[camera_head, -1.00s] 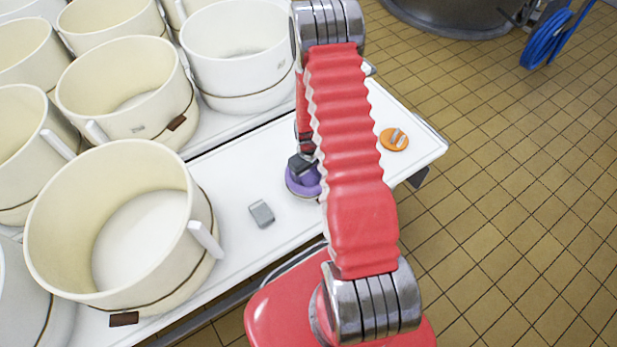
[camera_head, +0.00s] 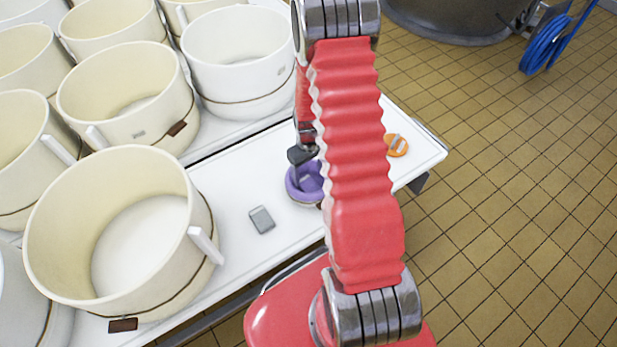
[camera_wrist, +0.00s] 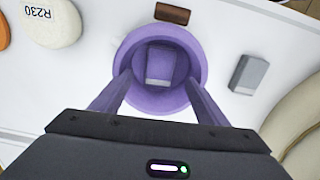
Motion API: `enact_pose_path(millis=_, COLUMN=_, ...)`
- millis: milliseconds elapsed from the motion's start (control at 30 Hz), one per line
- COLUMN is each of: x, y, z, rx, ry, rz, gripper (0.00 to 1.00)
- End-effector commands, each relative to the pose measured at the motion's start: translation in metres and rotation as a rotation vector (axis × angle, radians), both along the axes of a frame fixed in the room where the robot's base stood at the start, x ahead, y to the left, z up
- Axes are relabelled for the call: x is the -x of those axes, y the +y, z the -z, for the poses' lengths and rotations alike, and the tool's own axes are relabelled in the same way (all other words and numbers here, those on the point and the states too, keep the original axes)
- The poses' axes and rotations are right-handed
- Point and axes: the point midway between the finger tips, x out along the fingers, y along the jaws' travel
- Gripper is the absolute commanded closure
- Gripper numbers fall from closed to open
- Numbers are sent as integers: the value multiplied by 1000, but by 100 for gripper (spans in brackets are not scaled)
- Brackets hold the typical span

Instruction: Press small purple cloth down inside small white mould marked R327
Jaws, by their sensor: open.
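The purple cloth (camera_head: 292,187) sits in a small round mould near the table's front edge, with a hollow in its middle. In the wrist view the purple cloth (camera_wrist: 197,66) is a ring around a recess, and a grey block-like piece (camera_wrist: 158,66) shows inside it. Only a little pale mould edge (camera_head: 303,204) shows below the cloth; no R327 marking is readable. My gripper (camera_wrist: 157,82) is open above the cloth, its two purple-looking fingers apart at either side. Whether they touch the cloth I cannot tell. My arm hides part of it in the head view.
A grey block (camera_head: 262,219) lies left of the cloth; it also shows in the wrist view (camera_wrist: 248,74). A pale disc marked R230 (camera_wrist: 50,20) lies nearby. An orange piece (camera_head: 397,145) is at the right. Large cream vats (camera_head: 50,220) crowd the left.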

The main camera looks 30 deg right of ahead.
Motion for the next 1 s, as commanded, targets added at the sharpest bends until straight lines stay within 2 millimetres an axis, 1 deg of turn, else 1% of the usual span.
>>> enact_pose_path(millis=33, x=-1, y=0, z=-8, rx=1, ry=-2, rz=0, gripper=32)
enact_pose_path(millis=300, x=0, y=0, z=-43, rx=1, ry=-1, rz=0, gripper=32)
enact_pose_path(millis=500, x=0, y=0, z=-62, rx=0, ry=-1, rz=0, gripper=32)
enact_pose_path(millis=667, x=0, y=0, z=-66, rx=0, ry=1, rz=0, gripper=32)
enact_pose_path(millis=1000, x=0, y=0, z=-66, rx=0, ry=1, rz=0, gripper=32)
